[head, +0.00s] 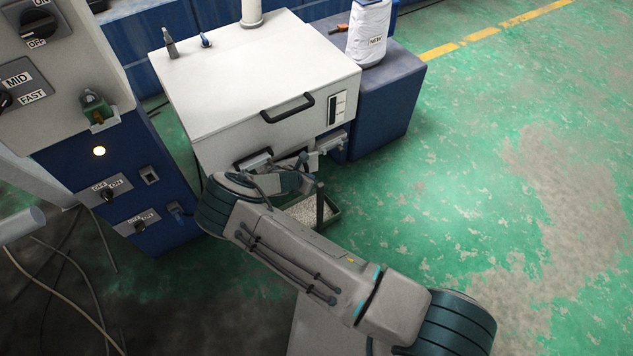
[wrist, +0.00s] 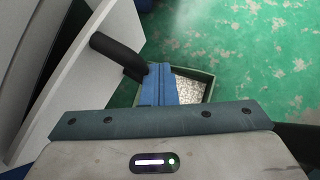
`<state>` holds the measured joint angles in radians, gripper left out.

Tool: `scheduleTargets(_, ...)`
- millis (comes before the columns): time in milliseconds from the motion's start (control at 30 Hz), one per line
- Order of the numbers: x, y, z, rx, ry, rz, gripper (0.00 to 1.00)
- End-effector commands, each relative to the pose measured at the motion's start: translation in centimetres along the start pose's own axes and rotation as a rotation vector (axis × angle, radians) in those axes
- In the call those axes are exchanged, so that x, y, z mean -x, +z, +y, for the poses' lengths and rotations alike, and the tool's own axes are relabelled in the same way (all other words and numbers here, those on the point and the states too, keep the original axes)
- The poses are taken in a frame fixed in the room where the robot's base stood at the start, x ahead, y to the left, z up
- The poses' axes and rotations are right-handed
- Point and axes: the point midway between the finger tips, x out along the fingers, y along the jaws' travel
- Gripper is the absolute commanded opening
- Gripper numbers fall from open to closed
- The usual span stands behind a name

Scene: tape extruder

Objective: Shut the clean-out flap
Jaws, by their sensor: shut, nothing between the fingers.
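In the wrist view, a pale panel (wrist: 88,80) with a thick black handle (wrist: 117,56) slants across the left side; it looks like the flap or part of the machine's front. A dark gap shows along the panel's left side. My gripper (wrist: 158,80) is shut and empty, its blue fingers close to the handle's lower end. I cannot tell whether they touch. In the head view, the white machine (head: 255,75) has low fittings (head: 253,160) on its front, partly hidden by my arm. The flap's exact angle is not clear there.
A green-rimmed tray of pale pellets (wrist: 190,86) lies below my fingers. A blue control cabinet (head: 115,185) with switches stands left of the machine. A white bag (head: 369,35) sits on the blue block (head: 385,105) at right. Green floor (head: 480,150) is open to the right.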

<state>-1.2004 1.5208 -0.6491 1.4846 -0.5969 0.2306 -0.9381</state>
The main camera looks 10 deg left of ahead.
Motion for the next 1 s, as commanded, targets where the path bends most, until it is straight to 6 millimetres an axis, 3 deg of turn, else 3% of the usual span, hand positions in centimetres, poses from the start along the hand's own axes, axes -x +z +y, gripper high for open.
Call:
scheduleTargets(400,-1.6,1.6,0.7,-0.007,-0.006,0.0,0.0)
scheduleTargets(1000,-1.2,1.7,0.9,-0.005,-0.003,0.0,0.0)
